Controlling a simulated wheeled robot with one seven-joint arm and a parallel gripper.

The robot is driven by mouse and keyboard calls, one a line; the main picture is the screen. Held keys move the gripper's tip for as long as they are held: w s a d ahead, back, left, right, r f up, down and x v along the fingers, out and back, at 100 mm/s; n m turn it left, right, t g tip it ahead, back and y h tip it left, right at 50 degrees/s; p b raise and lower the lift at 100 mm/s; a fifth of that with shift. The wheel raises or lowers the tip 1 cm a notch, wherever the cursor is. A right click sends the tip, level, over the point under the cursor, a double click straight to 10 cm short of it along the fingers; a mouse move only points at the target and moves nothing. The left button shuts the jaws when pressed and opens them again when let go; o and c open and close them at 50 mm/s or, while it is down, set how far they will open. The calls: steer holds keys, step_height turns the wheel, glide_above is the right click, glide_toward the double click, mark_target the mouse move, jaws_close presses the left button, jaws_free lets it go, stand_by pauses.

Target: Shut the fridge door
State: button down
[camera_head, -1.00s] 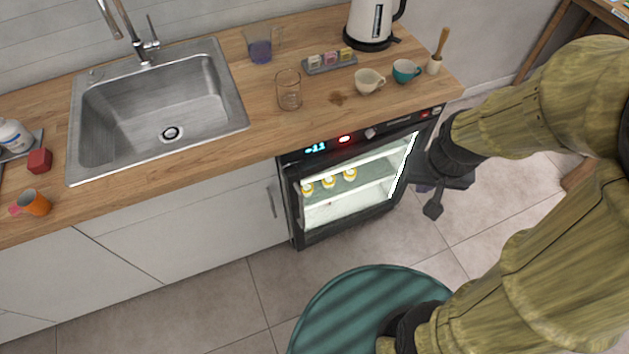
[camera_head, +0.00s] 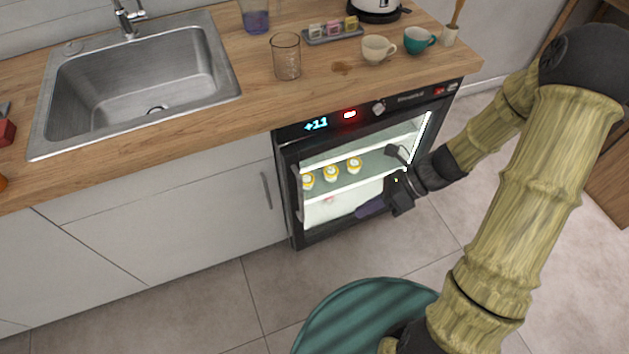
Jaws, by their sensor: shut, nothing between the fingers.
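The small black fridge (camera_head: 290,150) stands under the right end of the wooden counter. Its display reads +11 beside a red light. The fridge door (camera_head: 310,238) has a dark frame around a bright area, with a handle (camera_head: 299,192) on its left. It looks in or nearly in line with the fridge front; I cannot tell whether a small gap is left. Several yellow-topped jars (camera_head: 331,173) stand inside on a shelf. My gripper (camera_head: 364,210) is shut and empty, in front of the door's lower right part. Whether it touches the door is unclear, and it hides part of it.
Several things stand on the counter above the fridge: a glass beaker (camera_head: 286,56), a white cup (camera_head: 378,49), a teal cup (camera_head: 419,40) and a kettle (camera_head: 374,8). White cabinets (camera_head: 170,205) adjoin on the left. The tiled floor in front is clear.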

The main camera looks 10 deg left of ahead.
steer(key=w+a+f+m+t+y+b, duration=0.2)
steer(key=w+f+m+t+y+b, duration=0.4)
steer(key=m, duration=1)
steer(key=w+f+y+b, duration=0.1)
steer(key=w+f+y, duration=0.1)
steer(key=w+f, duration=0.1)
steer(key=shift+w+f+m+t, duration=0.15)
steer(key=shift+w+m+t, duration=0.2)
steer(key=shift+w, duration=0.4)
steer(key=shift+a+b, duration=0.2)
steer(key=shift+b, duration=0.1)
steer(key=b, duration=0.2)
glide_toward(301, 164)
steer(key=s+a, duration=0.2)
steer(key=a, duration=0.2)
steer(key=shift+w+a+f+b, duration=0.15)
steer(key=shift+w+a+b, duration=0.15)
steer(key=shift+w, duration=0.15)
steer(key=shift+w+a+f+b, duration=0.15)
steer(key=shift+w+a+b, duration=0.1)
steer(key=shift+w, duration=0.2)
steer(key=shift+w+a+r, duration=0.1)
steer(key=shift+w+a, duration=0.3)
steer(key=shift+w, duration=0.15)
steer(key=shift+w, duration=0.1)
